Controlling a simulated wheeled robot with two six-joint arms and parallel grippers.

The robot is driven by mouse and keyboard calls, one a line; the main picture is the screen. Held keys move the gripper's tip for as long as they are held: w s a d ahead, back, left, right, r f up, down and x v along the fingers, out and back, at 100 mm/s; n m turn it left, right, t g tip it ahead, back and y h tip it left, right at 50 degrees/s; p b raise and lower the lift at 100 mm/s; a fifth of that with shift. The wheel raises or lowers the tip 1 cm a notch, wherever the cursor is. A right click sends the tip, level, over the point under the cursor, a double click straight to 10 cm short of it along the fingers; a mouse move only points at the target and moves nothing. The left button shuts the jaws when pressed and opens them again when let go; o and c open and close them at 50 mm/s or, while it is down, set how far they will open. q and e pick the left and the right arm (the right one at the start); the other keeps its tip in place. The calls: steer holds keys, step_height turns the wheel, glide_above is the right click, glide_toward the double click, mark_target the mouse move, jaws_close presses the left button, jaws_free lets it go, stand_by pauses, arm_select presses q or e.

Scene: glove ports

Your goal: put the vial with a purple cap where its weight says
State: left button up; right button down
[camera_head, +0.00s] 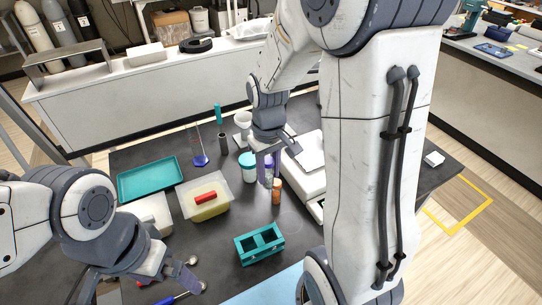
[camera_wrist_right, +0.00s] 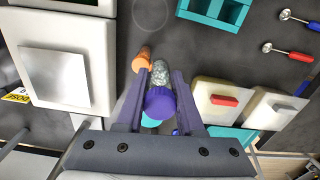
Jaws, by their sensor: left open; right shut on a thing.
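The purple-capped vial has a clear body (camera_wrist_right: 161,72) and a round purple cap (camera_wrist_right: 161,103) in the right wrist view. My right gripper (camera_wrist_right: 160,88) is shut on it, one finger on each side. In the head view my right gripper (camera_head: 267,171) is beside the white scale (camera_head: 305,165), and the fingers partly hide the vial. I cannot tell whether the vial touches the table. The scale's square plate also shows in the right wrist view (camera_wrist_right: 57,72). A teal rack with two openings (camera_head: 259,243) stands nearer the front. My left gripper (camera_head: 138,286) is open and empty at the front left.
An orange vial (camera_head: 276,191) and a teal-lidded jar (camera_head: 248,166) stand close to my right gripper. A tub with a red handle (camera_head: 205,198), a teal tray (camera_head: 150,178) and a blue-based stand (camera_head: 200,160) are to the left. Metal spoons (camera_head: 192,261) lie near my left gripper.

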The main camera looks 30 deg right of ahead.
steer(key=a+f, duration=0.2)
steer(key=a, duration=0.1)
steer(key=a+f+p, duration=0.1)
steer(key=a+f, duration=0.1)
steer(key=a, duration=0.2)
steer(key=a+f+p, duration=0.1)
steer(key=a+f, duration=0.2)
steer(key=a, duration=0.1)
steer(key=shift+w+a+f, duration=0.1)
steer(key=shift+w+a, duration=0.05)
steer(key=shift+a, duration=0.1)
step_height(320, 180, down, 3)
steer(key=shift+f+p, duration=0.1)
steer(key=shift+p, duration=0.35)
steer(key=shift+f, duration=0.3)
steer(key=shift+f, duration=0.1)
steer(key=c, duration=0.5)
jaws_free()
steer(key=shift+c, duration=0.2)
